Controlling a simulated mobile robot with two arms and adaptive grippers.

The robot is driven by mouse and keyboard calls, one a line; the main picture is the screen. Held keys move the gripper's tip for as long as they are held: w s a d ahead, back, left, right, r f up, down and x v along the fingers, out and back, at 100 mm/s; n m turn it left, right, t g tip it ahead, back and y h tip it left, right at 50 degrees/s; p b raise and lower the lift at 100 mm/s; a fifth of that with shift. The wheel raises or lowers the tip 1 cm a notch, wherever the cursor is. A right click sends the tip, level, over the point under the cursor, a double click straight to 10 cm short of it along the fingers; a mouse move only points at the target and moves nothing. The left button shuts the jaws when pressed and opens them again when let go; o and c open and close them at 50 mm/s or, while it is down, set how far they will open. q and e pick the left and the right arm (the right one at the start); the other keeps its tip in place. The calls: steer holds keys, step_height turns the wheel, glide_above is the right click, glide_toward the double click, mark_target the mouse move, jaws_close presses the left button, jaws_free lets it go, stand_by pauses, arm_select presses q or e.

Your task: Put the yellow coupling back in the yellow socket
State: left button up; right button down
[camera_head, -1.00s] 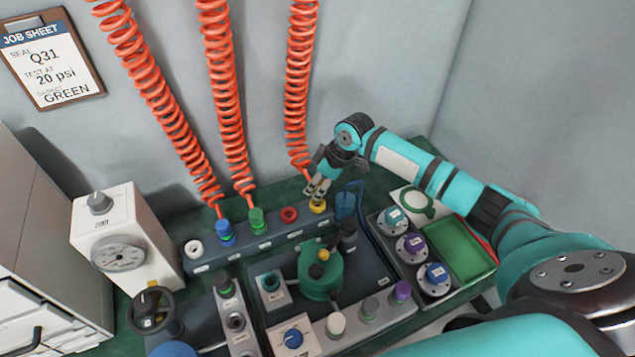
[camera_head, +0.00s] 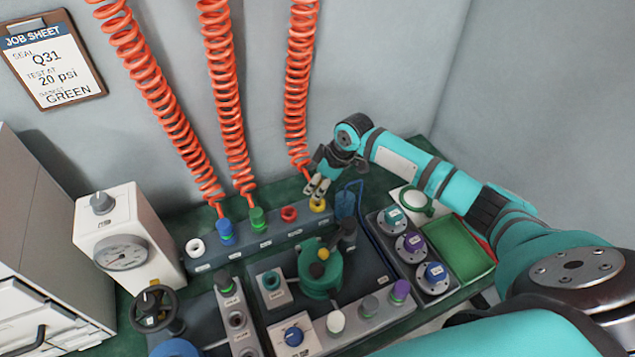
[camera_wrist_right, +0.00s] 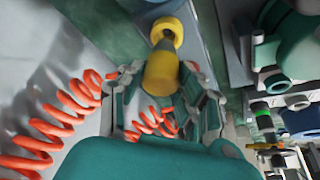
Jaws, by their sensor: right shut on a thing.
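My right gripper (camera_head: 318,187) is at the right end of the socket rail, just above the yellow socket (camera_head: 318,206). It is shut on the yellow coupling (camera_wrist_right: 161,73), which hangs on a coiled orange hose. In the right wrist view, the coupling's grey tip points at the yellow socket ring (camera_wrist_right: 167,32) and overlaps its opening. I cannot tell whether the tip is inside or just short of it. In the head view the fingers mostly hide the coupling. My left gripper is not in view.
The rail (camera_head: 258,245) also has a red socket (camera_head: 289,214), a green coupling (camera_head: 257,217), a blue coupling (camera_head: 225,230) and a white socket (camera_head: 195,247). A teal fixture (camera_head: 320,275) stands in front. A green tray (camera_head: 458,248) lies to the right.

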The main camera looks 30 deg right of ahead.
steer(key=shift+f+b, duration=0.4)
steer(key=shift+f, duration=1.05)
steer(key=c, duration=0.8)
jaws_free()
steer(key=v, duration=1.2)
steer(key=shift+d, duration=0.1)
